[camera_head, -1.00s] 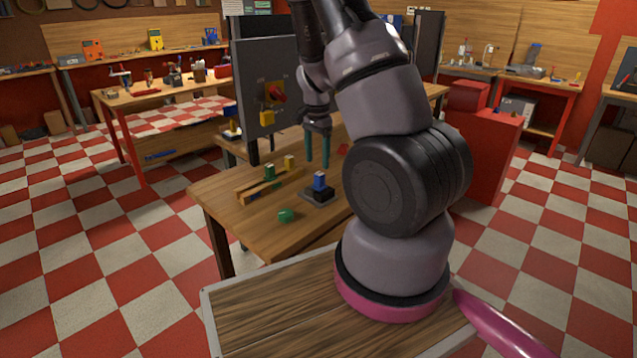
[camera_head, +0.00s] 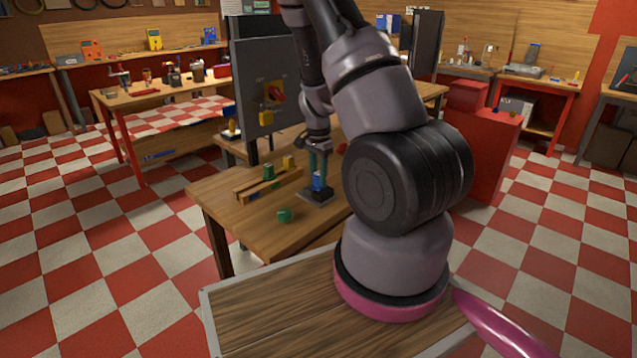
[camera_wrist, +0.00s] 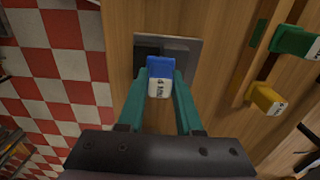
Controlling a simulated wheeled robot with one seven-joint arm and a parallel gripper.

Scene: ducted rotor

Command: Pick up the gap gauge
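The gap gauge is a blue block (camera_wrist: 160,67) with a white label end; the print is small and looks like "4 mm". It stands upright in a dark holder on a grey plate (camera_wrist: 190,46) on the wooden table. In the head view the gauge (camera_head: 319,183) shows just below my fingers. My gripper (camera_wrist: 161,78) is lowered over it, with one teal finger on each side. The fingers lie very close to its sides; I cannot tell whether they touch it. The holder's lower part is partly hidden.
A green block (camera_wrist: 292,41) and a yellow block (camera_wrist: 265,98) stand along a wooden rack to the right in the wrist view. A round green object (camera_head: 284,215) lies near the table's front edge. A grey panel with a red knob (camera_head: 277,95) stands behind.

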